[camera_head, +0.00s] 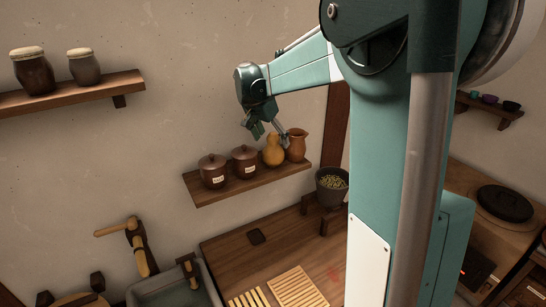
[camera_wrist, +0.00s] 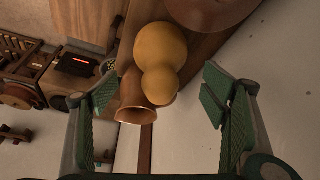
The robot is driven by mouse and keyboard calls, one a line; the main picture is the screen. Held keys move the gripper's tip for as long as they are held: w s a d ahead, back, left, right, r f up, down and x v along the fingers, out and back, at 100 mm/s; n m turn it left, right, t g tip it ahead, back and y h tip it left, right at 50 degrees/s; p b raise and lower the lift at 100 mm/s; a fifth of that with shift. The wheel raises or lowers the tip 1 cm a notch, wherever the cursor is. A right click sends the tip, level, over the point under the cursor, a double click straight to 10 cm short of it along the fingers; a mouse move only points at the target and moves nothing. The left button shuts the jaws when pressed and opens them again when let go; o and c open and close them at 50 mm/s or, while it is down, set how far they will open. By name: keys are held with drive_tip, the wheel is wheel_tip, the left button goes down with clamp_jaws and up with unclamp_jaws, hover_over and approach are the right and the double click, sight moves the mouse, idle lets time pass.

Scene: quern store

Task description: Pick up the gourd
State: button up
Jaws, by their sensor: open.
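The gourd (camera_head: 273,152) is yellow-orange with a narrow top and stands on a wooden wall shelf (camera_head: 214,193). It also shows in the wrist view (camera_wrist: 160,50), where it lies between and beyond my fingers. A brown pitcher (camera_head: 297,145) stands right beside it; in the wrist view the pitcher (camera_wrist: 131,105) is left of the gourd, with its flared mouth showing. My gripper (camera_head: 268,133) is open and empty, close to the gourd and pitcher in the head view. In the wrist view my gripper's two green fingers (camera_wrist: 160,98) are spread wide, with nothing between the pads.
Two lidded brown jars (camera_head: 213,171) (camera_head: 244,161) stand left of the gourd on the shelf. A dark pot (camera_head: 331,190) sits on a stand below right. A wooden counter (camera_head: 232,262) lies beneath. An upper shelf (camera_head: 60,97) holds two jars. The wall is close behind.

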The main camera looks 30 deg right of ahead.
sight(277, 149)
drive_tip(key=shift+x, duration=1.3)
drive_tip(key=shift+x, duration=2.65)
drive_tip(key=c, duration=1.5)
drive_tip(key=shift+r, duration=0.15)
drive_tip(key=shift+r, duration=4.9)
